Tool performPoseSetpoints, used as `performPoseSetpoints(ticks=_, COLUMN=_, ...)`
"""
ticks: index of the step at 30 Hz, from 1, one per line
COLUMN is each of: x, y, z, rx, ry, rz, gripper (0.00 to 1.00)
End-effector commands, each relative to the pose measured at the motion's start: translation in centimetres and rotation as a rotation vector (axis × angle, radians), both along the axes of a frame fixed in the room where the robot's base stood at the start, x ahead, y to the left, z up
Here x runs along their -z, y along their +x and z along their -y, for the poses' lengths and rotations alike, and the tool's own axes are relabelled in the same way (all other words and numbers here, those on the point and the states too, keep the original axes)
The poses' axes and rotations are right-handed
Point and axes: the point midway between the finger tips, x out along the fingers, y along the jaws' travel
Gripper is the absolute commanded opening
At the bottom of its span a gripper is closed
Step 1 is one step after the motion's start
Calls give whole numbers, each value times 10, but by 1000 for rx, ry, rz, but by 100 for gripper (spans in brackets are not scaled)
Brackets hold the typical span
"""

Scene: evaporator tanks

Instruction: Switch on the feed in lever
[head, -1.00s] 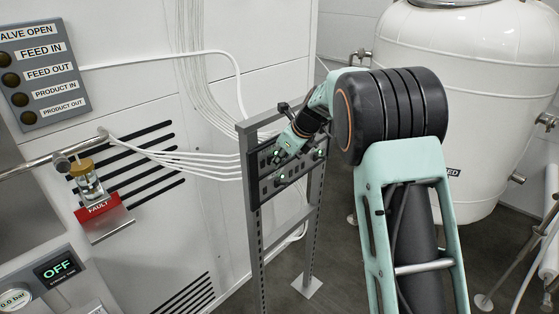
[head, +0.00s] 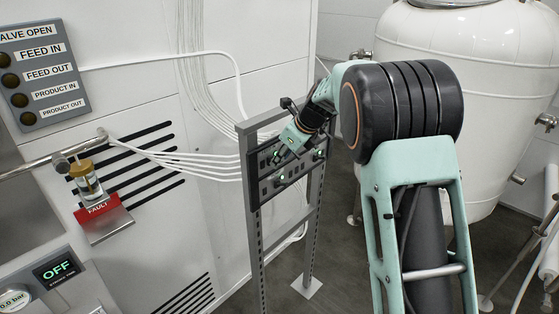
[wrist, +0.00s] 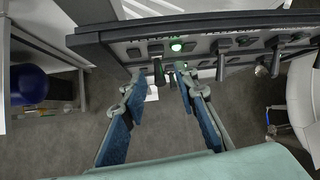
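The lever panel (head: 262,190) is mounted on a grey metal rack. In the wrist view, a dark lever (wrist: 158,72) stands between the fingertips of my gripper (wrist: 160,78), with no clear contact. The fingers are apart. A green light (wrist: 176,45) glows above, and more levers (wrist: 221,66) lie to the right. The FEED IN lamp (head: 10,59) is dark.
A FAULT sign (head: 97,209) and an OFF display (head: 56,268) are on the left. White cables (head: 185,163) run to the rack. A large white tank (head: 455,95) stands behind my arm. Grey floor is open below the panel.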

Motion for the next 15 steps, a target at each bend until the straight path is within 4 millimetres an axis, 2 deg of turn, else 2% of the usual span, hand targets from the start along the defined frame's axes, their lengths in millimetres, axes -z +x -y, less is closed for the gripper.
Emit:
performPoseSetpoints(ticks=3, x=-24, y=-10, z=10, rx=1, ry=1, rz=4, gripper=27)
performPoseSetpoints(ticks=9, x=-58, y=-27, z=26, rx=1, ry=1, rz=3, gripper=27)
performPoseSetpoints(ticks=15, x=-77, y=-37, z=35, rx=2, ry=0, rz=1, gripper=27)
